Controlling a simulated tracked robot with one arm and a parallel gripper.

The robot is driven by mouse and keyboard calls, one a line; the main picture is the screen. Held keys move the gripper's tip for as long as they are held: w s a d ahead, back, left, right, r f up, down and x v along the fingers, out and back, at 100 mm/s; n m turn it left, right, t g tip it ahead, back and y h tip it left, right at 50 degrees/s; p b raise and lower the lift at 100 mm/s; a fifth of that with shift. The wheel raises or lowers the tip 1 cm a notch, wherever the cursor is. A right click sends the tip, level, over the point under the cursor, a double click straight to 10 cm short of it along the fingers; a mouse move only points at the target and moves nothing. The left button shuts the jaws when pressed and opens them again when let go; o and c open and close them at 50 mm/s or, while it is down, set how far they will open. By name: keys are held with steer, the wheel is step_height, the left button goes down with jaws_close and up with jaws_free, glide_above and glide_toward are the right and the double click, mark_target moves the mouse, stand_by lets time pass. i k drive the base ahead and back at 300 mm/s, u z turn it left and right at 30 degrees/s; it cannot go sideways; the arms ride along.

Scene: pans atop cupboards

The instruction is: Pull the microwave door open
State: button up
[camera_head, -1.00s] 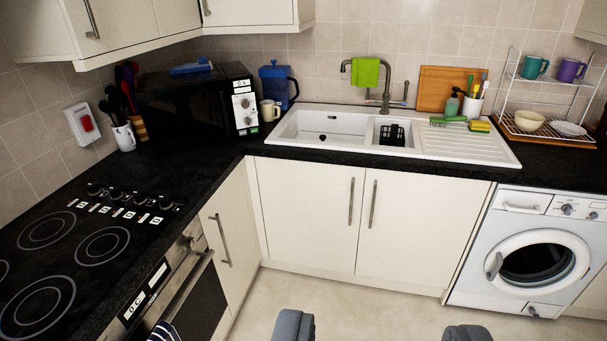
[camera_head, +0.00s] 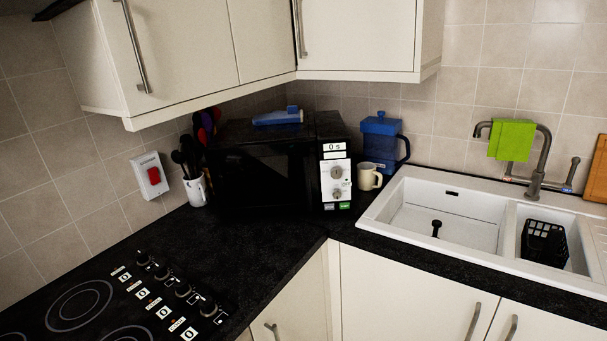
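The black microwave (camera_head: 262,178) stands on the dark worktop in the corner, left of the sink. Its door looks shut. The door front is dark, so I cannot make out a handle. A light control panel (camera_head: 336,178) with two knobs and a display is on the right of its front. A blue object (camera_head: 277,118) lies on top of it. My gripper is not in this view.
A cream mug (camera_head: 369,177) and a blue jug (camera_head: 380,142) stand right of the microwave. A utensil pot (camera_head: 196,190) is on its left. Wall cupboards (camera_head: 365,35) hang above. The worktop (camera_head: 262,262) in front is clear, with the hob (camera_head: 85,305) at lower left.

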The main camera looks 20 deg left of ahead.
mark_target(276, 177)
steer(key=u, duration=0.1)
steer(key=i, duration=1.35)
steer(key=u, duration=0.15)
